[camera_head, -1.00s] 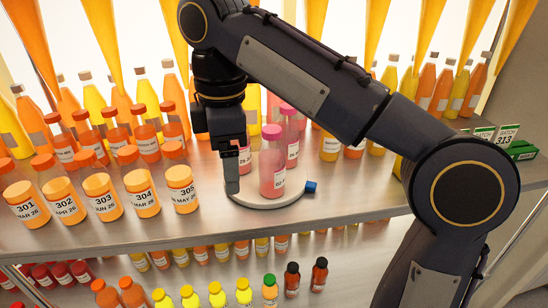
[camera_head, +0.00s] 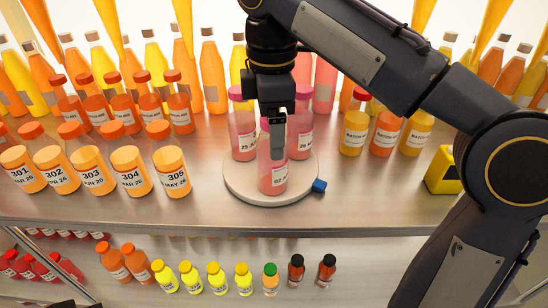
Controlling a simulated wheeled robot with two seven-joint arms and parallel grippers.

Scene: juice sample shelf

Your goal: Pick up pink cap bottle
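Pink bottles with pink caps stand upright on a round pale turntable (camera_head: 237,188). The front bottle (camera_head: 272,181) is partly hidden by my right gripper. Another stands behind it to the left (camera_head: 242,140), and one behind to the right (camera_head: 301,135). My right gripper (camera_head: 277,150) points down over the front bottle, its grey finger covering the cap and upper body. The fingers line up in this view, so neither the gap between them nor contact with the bottle can be made out. My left gripper is not in view.
Orange-capped bottles (camera_head: 128,171) stand in rows left of the turntable. Juice bottles (camera_head: 387,132) and a yellow box (camera_head: 443,172) stand to the right. A blue knob (camera_head: 319,186) sits at the turntable's right edge. Small bottles (camera_head: 217,279) line the lower shelf.

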